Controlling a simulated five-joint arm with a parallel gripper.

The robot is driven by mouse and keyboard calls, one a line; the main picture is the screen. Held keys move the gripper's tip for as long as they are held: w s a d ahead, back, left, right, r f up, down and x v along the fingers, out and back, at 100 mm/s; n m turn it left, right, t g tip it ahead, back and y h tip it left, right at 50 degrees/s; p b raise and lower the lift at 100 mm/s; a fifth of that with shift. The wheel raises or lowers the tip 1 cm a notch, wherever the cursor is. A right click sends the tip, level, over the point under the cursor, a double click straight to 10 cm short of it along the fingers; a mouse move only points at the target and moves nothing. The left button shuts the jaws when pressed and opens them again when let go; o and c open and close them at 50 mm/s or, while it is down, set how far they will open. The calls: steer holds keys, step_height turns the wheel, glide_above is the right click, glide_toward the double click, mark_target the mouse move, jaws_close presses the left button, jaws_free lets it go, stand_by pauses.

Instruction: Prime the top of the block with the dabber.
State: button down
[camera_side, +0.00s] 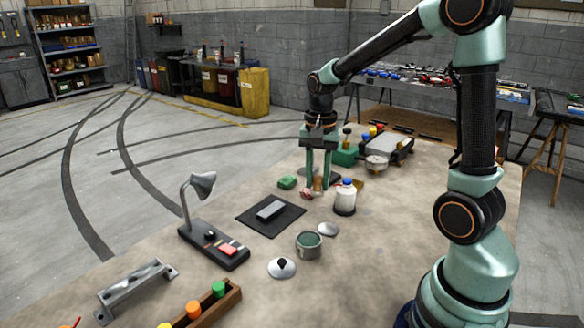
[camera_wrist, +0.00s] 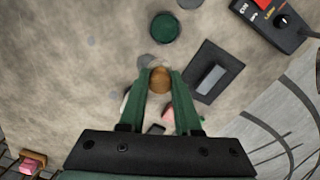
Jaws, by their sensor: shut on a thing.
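My gripper (camera_side: 318,176) points down over the bench, its green fingers shut on a brown, wooden-looking dabber (camera_side: 318,185). In the wrist view the dabber's round brown top (camera_wrist: 160,78) shows between the fingertips; its lower end is hidden there. The grey block (camera_side: 270,210) lies on a black mat (camera_side: 252,222), to the left of and nearer the camera than my gripper; it also shows in the wrist view (camera_wrist: 210,80). An open pot (camera_side: 308,246) with dark green contents stands on the near side, and shows in the wrist view (camera_wrist: 164,28).
A white bottle with a blue cap (camera_side: 345,198) stands just right of my gripper. A pink lump (camera_side: 306,194) and a green lump (camera_side: 288,182) lie close left. A lamp on a black base (camera_side: 213,244), a knobbed lid (camera_side: 282,267) and a grey disc (camera_side: 328,230) surround the mat and pot.

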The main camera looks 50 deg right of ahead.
steer(key=shift+s+a+f, duration=0.15)
steer(key=shift+a+f, duration=0.5)
steer(key=shift+f, duration=0.95)
steer(key=shift+s+a+f, duration=0.15)
steer(key=shift+a+f, duration=0.5)
steer(key=shift+f, duration=0.9)
steer(key=shift+s+a+f, duration=0.15)
steer(key=shift+a+f, duration=0.5)
steer(key=shift+f, duration=0.95)
steer(key=shift+f, duration=0.6)
step_height(320, 180, up, 7)
